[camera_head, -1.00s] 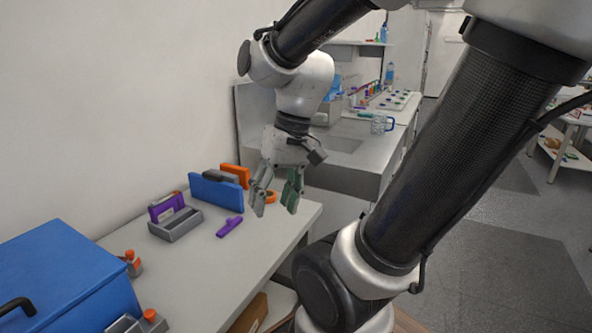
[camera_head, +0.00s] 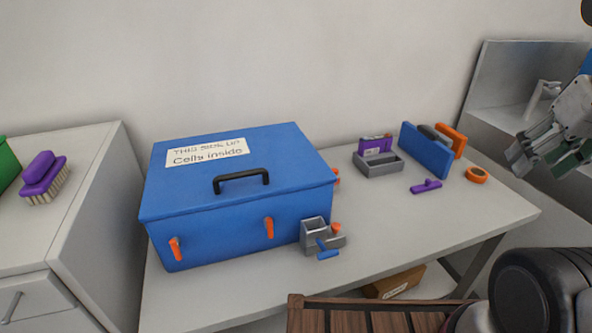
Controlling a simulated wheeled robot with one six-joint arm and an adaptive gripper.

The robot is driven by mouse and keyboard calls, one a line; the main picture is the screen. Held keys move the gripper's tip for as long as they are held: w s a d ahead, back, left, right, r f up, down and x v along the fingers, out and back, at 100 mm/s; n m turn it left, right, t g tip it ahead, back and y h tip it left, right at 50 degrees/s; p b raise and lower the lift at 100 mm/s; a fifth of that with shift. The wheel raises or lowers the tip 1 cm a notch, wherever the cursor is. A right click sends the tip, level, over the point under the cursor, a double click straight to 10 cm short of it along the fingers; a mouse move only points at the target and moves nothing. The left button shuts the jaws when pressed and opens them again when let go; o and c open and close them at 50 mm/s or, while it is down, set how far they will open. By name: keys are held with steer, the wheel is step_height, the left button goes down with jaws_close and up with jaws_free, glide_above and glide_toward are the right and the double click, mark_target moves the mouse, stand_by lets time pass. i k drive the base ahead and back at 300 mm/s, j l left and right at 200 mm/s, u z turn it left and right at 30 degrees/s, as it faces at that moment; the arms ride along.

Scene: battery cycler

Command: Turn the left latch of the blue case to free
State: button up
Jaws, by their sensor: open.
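The blue case (camera_head: 190,235) stands closed on the grey table, with a black handle (camera_head: 241,179) and a white label (camera_head: 207,152) on its lid. Two orange latches are on its front face. The left latch (camera_head: 176,249) hangs near the left front corner, roughly upright with a slight tilt. The right latch (camera_head: 269,227) is also near upright. My gripper (camera_head: 545,160) is at the far right edge, open and empty, well away from the case. Part of it is cut off by the frame.
Right of the case, a grey holder (camera_head: 313,234) with small blue and orange items stands close to its front corner. A purple brush (camera_head: 43,178) lies on the left cabinet (camera_head: 70,225). A slatted brown wooden piece (camera_head: 375,320) is in front of the table.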

mark_target(175, 242)
steer(key=k+j+u, duration=0.1)
steer(key=u, duration=0.3)
steer(key=j+u, duration=0.25)
steer(key=u, duration=0.15)
steer(key=j+u, duration=0.2)
steer(key=u, duration=0.2)
steer(key=k+l+u, duration=0.1)
steer(key=k, duration=0.9)
